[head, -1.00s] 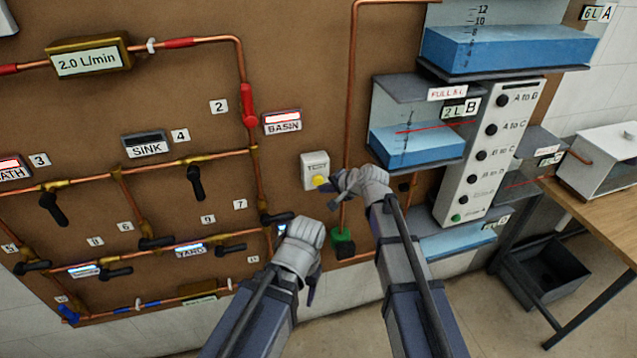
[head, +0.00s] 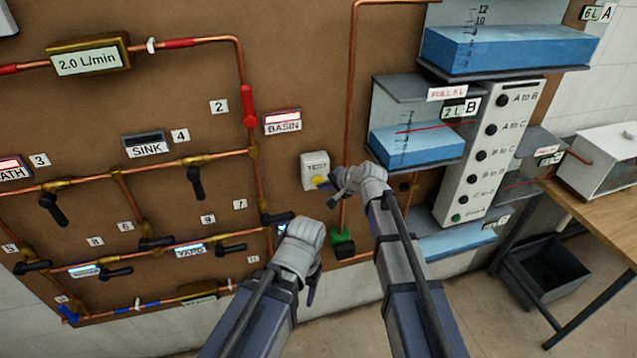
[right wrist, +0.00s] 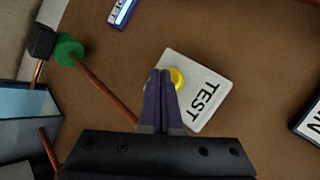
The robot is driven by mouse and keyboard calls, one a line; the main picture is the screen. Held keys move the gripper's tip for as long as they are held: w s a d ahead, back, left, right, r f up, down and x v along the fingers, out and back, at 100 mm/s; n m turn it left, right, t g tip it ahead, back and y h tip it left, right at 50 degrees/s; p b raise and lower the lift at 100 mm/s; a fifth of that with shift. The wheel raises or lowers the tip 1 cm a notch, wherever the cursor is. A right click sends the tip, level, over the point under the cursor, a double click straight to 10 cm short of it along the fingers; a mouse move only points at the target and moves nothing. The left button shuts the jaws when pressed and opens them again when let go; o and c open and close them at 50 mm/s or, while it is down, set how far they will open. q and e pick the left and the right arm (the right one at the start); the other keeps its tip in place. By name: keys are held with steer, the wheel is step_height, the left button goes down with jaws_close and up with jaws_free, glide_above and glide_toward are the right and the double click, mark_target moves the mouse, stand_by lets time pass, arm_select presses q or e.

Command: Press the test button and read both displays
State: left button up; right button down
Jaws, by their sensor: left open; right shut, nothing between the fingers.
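The white TEST box (head: 314,164) is on the brown board, with a yellow button (head: 318,180) low on its face. My right gripper (head: 327,185) is shut and empty, its fingertips at the button. In the right wrist view the closed fingertips (right wrist: 160,76) overlap the left side of the yellow button (right wrist: 178,78); I cannot tell whether it is pressed in. The upper brass display (head: 88,61) reads 2.0 L/min. A lower brass display (head: 198,291) is steeply angled and unreadable. My left gripper (head: 311,288) is open below the TEST box, near the board's lower edge.
A green-and-black fitting (head: 343,242) sits below the TEST box. Water tanks (head: 415,143) and a white button panel (head: 487,150) stand to the right.

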steer(key=shift+w+a, duration=0.1)
steer(key=shift+w, duration=0.35)
stand_by(0.4)
steer(key=shift+s, duration=0.1)
steer(key=shift+s+d, duration=0.25)
steer(key=shift+s, duration=0.55)
steer(key=s, duration=0.1)
steer(key=s+d, duration=0.1)
steer(key=s, duration=0.2)
steer(key=shift+s+d, duration=0.3)
steer(key=shift+s, duration=0.1)
stand_by(0.7)
